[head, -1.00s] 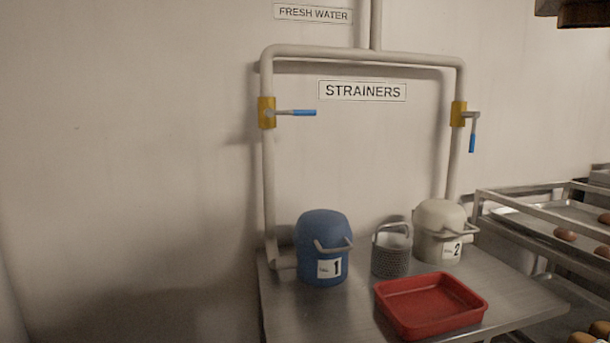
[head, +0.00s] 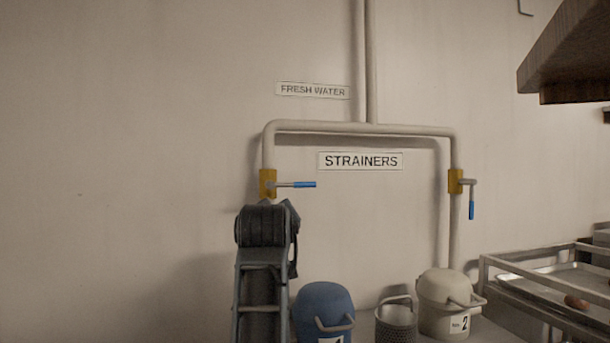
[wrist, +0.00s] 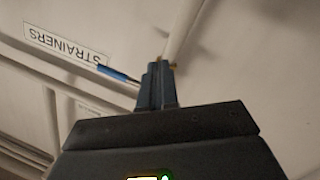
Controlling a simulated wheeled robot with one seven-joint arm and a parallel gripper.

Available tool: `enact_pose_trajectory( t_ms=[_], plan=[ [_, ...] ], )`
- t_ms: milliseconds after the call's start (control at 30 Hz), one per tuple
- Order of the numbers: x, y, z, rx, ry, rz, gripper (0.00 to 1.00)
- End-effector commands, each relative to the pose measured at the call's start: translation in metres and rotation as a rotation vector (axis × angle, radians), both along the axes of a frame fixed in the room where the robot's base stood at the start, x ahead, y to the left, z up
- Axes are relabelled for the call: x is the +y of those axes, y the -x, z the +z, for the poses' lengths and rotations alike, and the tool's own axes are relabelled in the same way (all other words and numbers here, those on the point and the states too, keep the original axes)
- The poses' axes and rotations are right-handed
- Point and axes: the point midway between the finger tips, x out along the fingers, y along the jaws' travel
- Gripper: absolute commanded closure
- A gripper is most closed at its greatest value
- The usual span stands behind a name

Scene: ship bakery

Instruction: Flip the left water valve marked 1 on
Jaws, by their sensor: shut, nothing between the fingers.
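The left valve has a yellow body (head: 267,183) on the left pipe, and its lever with a blue grip (head: 305,184) points level to the right. In the wrist view, which is upside down, the blue grip (wrist: 112,72) lies just left of my fingers. My gripper (wrist: 158,68) is shut and empty, with its fingertips close to the pipe and lever. Contact cannot be told. In the head view my arm rises in front of the left pipe below the valve and hides that pipe. The blue strainer (head: 323,305) marked 1 is partly cut off below.
The right valve (head: 455,181) has its blue lever hanging down. A cream strainer (head: 446,290) marked 2 and a mesh basket (head: 396,322) stand on the table. A tray rack (head: 545,262) is at right, and a dark hood (head: 575,55) hangs upper right. The left wall is clear.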

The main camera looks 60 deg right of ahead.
Motion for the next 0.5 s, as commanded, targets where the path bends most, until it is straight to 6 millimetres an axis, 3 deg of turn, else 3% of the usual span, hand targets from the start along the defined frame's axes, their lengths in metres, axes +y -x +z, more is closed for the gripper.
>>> enact_pose_trajectory(
  t_ms=[33, 100, 300, 500],
  plan=[
    [-0.008, 0.002, 0.021, -0.021, -0.036, -0.024, 1.0],
    [-0.017, 0.008, 0.042, -0.034, -0.091, -0.055, 1.0],
    [-0.036, 0.026, 0.096, -0.078, -0.27, -0.101, 1.0],
    [-0.042, 0.047, 0.146, -0.127, -0.463, -0.089, 1.0]
  ],
)
